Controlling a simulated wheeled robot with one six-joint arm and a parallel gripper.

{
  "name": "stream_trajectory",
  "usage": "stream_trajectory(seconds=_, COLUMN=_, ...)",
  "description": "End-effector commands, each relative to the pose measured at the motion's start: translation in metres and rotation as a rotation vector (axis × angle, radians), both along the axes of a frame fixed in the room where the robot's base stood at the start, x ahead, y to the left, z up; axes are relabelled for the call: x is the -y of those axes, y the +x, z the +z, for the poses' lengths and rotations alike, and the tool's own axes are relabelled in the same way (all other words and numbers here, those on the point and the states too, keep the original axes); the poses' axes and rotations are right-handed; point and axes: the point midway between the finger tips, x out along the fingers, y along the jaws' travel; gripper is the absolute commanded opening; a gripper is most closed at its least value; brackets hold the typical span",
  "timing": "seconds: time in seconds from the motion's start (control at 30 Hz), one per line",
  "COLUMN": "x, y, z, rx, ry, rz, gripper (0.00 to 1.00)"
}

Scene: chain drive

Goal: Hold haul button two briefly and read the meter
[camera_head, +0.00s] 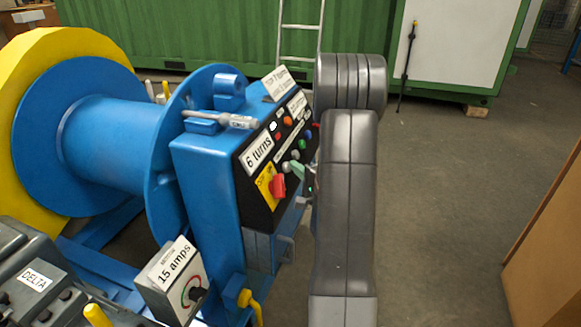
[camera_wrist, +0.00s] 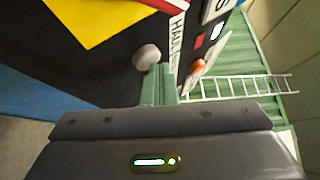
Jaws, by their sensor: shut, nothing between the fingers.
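A blue winch cabinet carries a black button panel (camera_head: 258,190) with several coloured buttons. A grey-white button (camera_wrist: 147,57) sits beside a partly hidden label (camera_wrist: 176,38) reading "HAUL". My gripper's green fingers (camera_wrist: 158,85) are shut and empty, with their tips close to the panel just right of this button. I cannot tell whether they touch anything. In the head view my gripper (camera_head: 294,170) is at the panel, partly behind my grey arm. The meter (camera_head: 192,291) is on a grey box labelled "15 amps" at lower centre; its needle is too small to read.
A red stop button (camera_head: 277,186) on a yellow plate is low on the panel, near my fingers. An orange button (camera_wrist: 197,65) is right of the fingertips. A blue drum (camera_head: 115,140) stands at left, a ladder (camera_head: 299,35) behind.

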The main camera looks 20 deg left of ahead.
Motion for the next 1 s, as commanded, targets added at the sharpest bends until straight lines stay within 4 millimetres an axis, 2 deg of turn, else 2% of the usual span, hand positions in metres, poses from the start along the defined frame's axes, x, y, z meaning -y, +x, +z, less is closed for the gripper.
stream_trajectory(seconds=0.17, x=0.001, y=0.0, z=0.001, rx=-0.001, ry=-0.001, rz=0.001, gripper=0.0)
stream_trajectory(seconds=0.5, x=0.016, y=-0.001, z=0.009, rx=0.0, ry=0.0, rz=0.0, gripper=0.0)
stream_trajectory(seconds=0.83, x=0.018, y=-0.001, z=0.009, rx=0.0, ry=0.0, rz=0.0, gripper=0.0)
stream_trajectory(seconds=1.0, x=0.03, y=0.0, z=0.017, rx=0.0, ry=0.001, rz=-0.002, gripper=0.0)
